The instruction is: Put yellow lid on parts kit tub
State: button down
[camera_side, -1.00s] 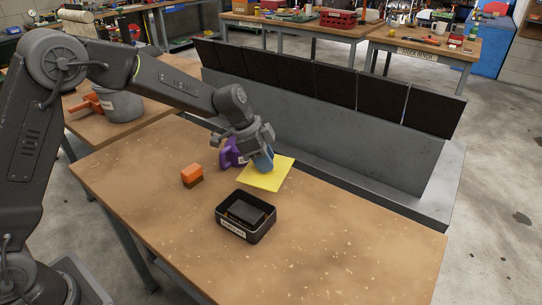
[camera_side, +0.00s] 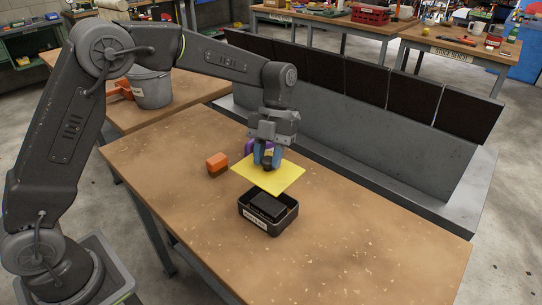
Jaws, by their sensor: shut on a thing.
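The yellow lid (camera_side: 280,180) is a flat square with a dark knob in its middle. My gripper (camera_side: 267,163) has its blue fingers shut on that knob and holds the lid about level. The lid is above and just behind the parts kit tub (camera_side: 257,221), and its near corner comes close to the tub's far rim in the picture. The tub is a black open box with a white label on its front and a dark block (camera_side: 267,206) inside. The exact height of the lid over the table is hard to tell.
An orange and brown block (camera_side: 217,164) lies left of the lid. A purple thing (camera_side: 249,147) is partly hidden behind my gripper. A grey bin row with dark flaps (camera_side: 359,78) runs behind the table. The table's front and right are clear.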

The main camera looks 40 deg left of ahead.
jog(key=shift+f, duration=3.9)
jog(key=shift+f, duration=1.05)
jog(key=c, duration=1.1)
grip_release()
jog(key=o, duration=0.5)
jog(key=shift+o, duration=0.2)
jog(key=shift+v, duration=3.9)
jog(key=shift+w+r, duration=0.1)
